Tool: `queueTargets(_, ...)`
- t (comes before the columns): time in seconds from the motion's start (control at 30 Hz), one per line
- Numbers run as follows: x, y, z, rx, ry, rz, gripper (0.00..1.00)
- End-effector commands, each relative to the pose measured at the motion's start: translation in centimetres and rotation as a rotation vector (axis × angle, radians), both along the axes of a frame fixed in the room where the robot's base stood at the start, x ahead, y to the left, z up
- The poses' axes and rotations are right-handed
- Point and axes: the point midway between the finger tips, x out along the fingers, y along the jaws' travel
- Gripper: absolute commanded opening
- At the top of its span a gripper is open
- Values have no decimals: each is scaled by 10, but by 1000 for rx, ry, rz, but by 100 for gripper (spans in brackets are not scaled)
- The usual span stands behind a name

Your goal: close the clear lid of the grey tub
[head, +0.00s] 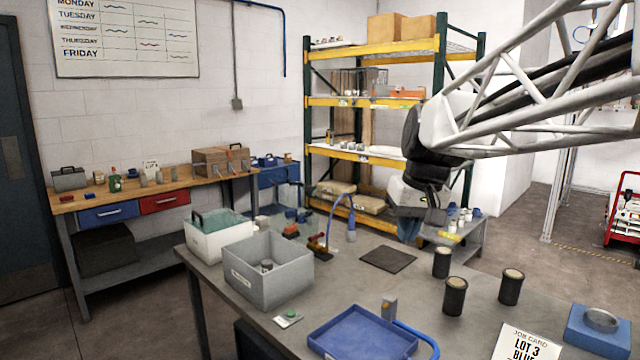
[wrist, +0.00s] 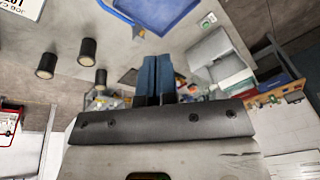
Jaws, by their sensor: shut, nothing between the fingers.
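I cannot tell whether that surface is the tub's clear lid swung back or part of the box. My gripper (head: 408,236) is well right of the tub, above the bench's far side. Its blue fingers (wrist: 158,82) are shut together and empty.
Three black cylinders (head: 455,297) stand on the right. A blue hose (head: 333,215) rises behind the tub.

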Motion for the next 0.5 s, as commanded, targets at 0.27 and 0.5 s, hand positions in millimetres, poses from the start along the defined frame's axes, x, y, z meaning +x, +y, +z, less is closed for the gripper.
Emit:
queueTargets(0.27,71,8,29,40,9,55,0)
queueTargets(0.5,130,15,50,74,13,106,0)
